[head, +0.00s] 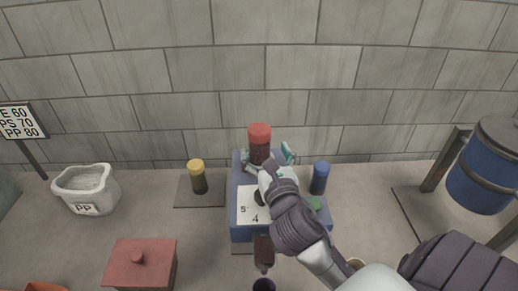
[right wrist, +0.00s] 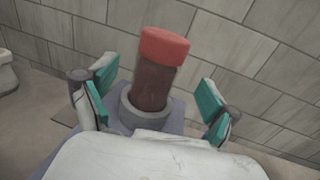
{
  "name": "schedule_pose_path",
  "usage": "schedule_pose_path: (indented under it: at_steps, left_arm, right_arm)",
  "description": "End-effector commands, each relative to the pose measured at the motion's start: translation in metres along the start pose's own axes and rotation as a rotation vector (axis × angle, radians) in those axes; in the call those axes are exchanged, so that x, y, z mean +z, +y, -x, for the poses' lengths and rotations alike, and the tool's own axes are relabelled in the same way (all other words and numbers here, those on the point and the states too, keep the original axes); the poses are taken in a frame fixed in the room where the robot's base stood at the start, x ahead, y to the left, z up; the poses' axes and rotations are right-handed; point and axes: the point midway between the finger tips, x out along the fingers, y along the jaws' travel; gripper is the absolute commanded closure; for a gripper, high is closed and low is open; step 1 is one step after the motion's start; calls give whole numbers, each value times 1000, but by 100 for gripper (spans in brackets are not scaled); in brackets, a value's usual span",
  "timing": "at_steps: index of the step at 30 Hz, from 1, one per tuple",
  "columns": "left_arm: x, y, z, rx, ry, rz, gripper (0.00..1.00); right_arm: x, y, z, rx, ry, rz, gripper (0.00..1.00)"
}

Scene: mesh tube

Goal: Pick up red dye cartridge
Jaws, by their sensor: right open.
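The red dye cartridge (head: 260,146) stands upright at the back of a blue-grey machine (head: 240,190), with a bright red cap and a dark red body. In the right wrist view the cartridge (right wrist: 154,80) sits in a round grey collar (right wrist: 146,117). My right gripper (head: 268,158) reaches over the machine from the front. In the right wrist view its teal finger pads stand wide apart on either side of the cartridge, with gaps to both sides. The gripper is open and empty. My left gripper is not in view.
A yellow-capped cartridge (head: 197,177) stands on a plate at left, and a blue-capped one (head: 320,177) stands right of the machine. A white PP bin (head: 87,188), a red box (head: 142,265) and a blue drum (head: 484,170) stand around. A block wall is close behind.

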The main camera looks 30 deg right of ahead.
Motion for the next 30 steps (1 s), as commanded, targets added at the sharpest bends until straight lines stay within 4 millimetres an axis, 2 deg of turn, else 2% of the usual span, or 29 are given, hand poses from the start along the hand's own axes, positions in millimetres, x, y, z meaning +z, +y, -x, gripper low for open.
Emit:
schedule_pose_path:
  at_steps: [1,4,11,20,30]
  left_arm:
    - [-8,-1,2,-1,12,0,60]
    - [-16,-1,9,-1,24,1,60]
    - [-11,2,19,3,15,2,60]
    - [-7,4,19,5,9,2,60]
    - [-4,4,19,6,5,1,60]
  right_arm:
    - [1,0,-3,0,0,-1,12]
    - [3,1,-15,-2,1,-2,12]
    - [2,2,-47,-1,1,-1,12]
    - [0,2,-52,0,1,0,12]
    - [0,2,-52,1,1,0,68]
